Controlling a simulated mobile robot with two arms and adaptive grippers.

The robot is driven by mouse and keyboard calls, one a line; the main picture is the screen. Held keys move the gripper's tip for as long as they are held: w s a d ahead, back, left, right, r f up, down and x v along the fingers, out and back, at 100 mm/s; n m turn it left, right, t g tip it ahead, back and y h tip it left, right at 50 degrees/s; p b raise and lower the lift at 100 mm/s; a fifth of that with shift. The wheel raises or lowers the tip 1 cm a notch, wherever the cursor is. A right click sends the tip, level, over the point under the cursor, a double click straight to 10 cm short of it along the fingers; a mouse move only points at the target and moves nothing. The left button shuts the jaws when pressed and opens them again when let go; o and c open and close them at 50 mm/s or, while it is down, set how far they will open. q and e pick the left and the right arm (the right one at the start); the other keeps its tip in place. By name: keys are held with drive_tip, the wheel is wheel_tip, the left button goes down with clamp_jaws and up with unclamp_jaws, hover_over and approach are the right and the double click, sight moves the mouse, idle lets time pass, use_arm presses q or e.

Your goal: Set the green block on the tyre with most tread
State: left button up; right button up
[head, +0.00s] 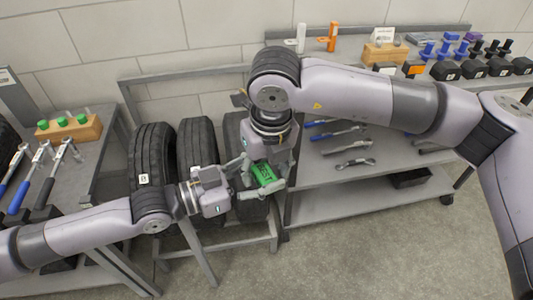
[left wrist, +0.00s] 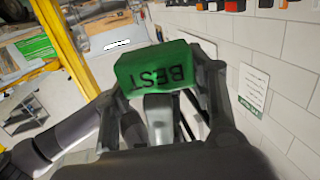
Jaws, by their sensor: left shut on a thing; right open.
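The green block (head: 265,175) with dark lettering is held in front of the tyre rack in the head view. In the left wrist view the block (left wrist: 157,65) reads "BEST" upside down, between the fingers. My left gripper (head: 249,181) is shut on it. My right gripper (head: 271,184) comes down from above at the block, open; its fingers overlap the block in the picture. Three tyres stand upright in a row: a left tyre (head: 151,155) with a small "B" label, a middle tyre (head: 197,142) and a right tyre (head: 233,128), mostly hidden by my grippers. Their tread depths are hard to compare.
A metal frame (head: 249,246) holds the tyres. A left bench (head: 90,180) carries wrenches and a wooden block (head: 70,129) with green-topped pieces. A right workbench (head: 400,165) holds more tools, with a lower shelf (head: 350,200). The floor (head: 370,255) in front is clear.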

drive_tip(key=shift+w+f, duration=0.1)
drive_tip(key=shift+f, duration=0.6)
drive_tip(key=shift+c, duration=0.3)
drive_tip(key=shift+a, duration=0.1)
drive_tip(key=c, duration=1.2)
use_arm(q)
drive_tip(key=o, duration=1.3)
drive_tip(key=shift+c, duration=0.2)
